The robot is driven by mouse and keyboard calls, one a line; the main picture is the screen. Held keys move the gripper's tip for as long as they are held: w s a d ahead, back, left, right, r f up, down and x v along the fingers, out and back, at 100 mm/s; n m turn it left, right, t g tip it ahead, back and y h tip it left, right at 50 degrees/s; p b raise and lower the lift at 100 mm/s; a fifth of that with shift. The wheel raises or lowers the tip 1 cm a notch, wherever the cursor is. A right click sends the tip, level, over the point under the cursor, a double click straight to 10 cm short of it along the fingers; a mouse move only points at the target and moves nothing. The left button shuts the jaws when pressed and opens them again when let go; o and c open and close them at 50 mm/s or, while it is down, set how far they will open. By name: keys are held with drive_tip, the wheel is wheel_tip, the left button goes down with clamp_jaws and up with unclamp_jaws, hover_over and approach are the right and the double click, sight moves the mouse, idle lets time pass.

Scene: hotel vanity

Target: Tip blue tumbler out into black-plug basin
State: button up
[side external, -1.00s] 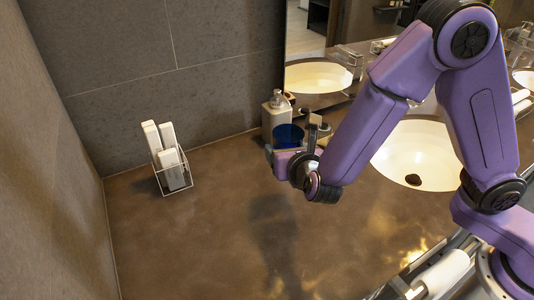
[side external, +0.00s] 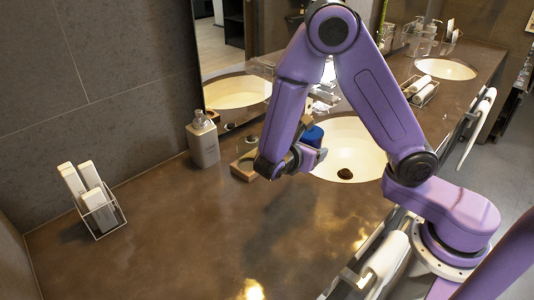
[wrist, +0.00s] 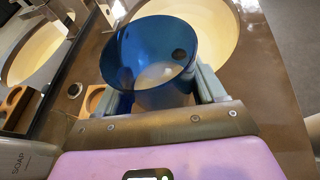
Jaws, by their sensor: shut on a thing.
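My gripper (side external: 308,155) is shut on the blue tumbler (side external: 314,134) at the near left rim of the basin (side external: 371,165), which has a black plug (side external: 345,173). In the wrist view the translucent tumbler (wrist: 125,60) sits between my two fingers (wrist: 160,95), its open mouth showing. It looks roughly upright; a slight tilt is hard to judge. A pale patch shows inside it, and I cannot tell whether that is contents or the basin seen through it. The basin (wrist: 222,25) lies just beyond it in the wrist view.
A soap bottle (side external: 204,143) and a wooden holder (side external: 243,168) stand left of my gripper by the mirror. A wire caddy (side external: 101,215) is at far left. A second basin (side external: 445,69) and rolled towels (side external: 419,88) are further back. The front counter is clear.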

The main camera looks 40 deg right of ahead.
drive_tip(key=s+d+f+m+g+y, duration=0.25)
drive_tip(key=s+m+g+y, duration=0.45)
drive_tip(key=m, duration=0.4)
drive_tip(key=s+d+f+m+g+y, duration=0.1)
drive_tip(key=s+d+m+g+y, duration=0.2)
drive_tip(key=s+m+g+y, duration=0.5)
drive_tip(key=w+d+r+m+t+y, duration=0.1)
drive_tip(key=w+d+m+t+y, duration=0.2)
drive_tip(key=w+m+t+y, duration=0.6)
drive_tip(key=w+d+r+m+t+y, duration=0.1)
drive_tip(key=w+d+m+t+y, duration=0.4)
drive_tip(key=m, duration=0.8)
drive_tip(key=d+m+t+h, duration=0.3)
drive_tip(key=d+m+h, duration=0.5)
drive_tip(key=d+h, duration=0.8)
drive_tip(key=shift+s+d+r+m, duration=0.2)
drive_tip(key=shift+d+r+m, duration=0.15)
drive_tip(key=shift+d, duration=0.75)
